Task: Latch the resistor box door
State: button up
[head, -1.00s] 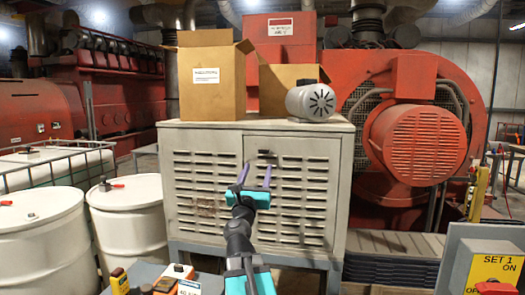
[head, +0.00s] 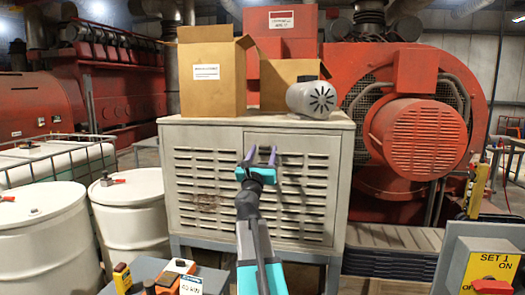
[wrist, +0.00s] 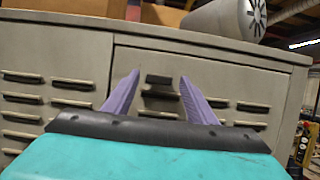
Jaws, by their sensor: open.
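The resistor box (head: 205,138) is a grey louvered cabinet in the middle of the head view. Its door (head: 300,190) is the right-hand panel. The door looks about flush with the front, but I cannot tell whether it is fully closed. A small dark latch handle (wrist: 160,80) lies level near the door's upper left in the wrist view. My gripper (head: 262,154) has purple fingers and is open and empty. In the wrist view its fingertips (wrist: 159,77) show on either side of the latch, and I see no contact. In the head view the fingers largely hide the latch.
Cardboard boxes (head: 210,80) and a grey motor (head: 311,99) stand on the cabinet top. White drums (head: 40,235) are at the left. A yellow-labelled control box (head: 490,268) is at the lower right. Small tools lie on a grey surface at the bottom.

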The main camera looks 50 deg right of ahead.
jog(key=shift+w+d+r, duration=0.2)
jog(key=shift+w+d, duration=0.05)
jog(key=shift+d, duration=0.15)
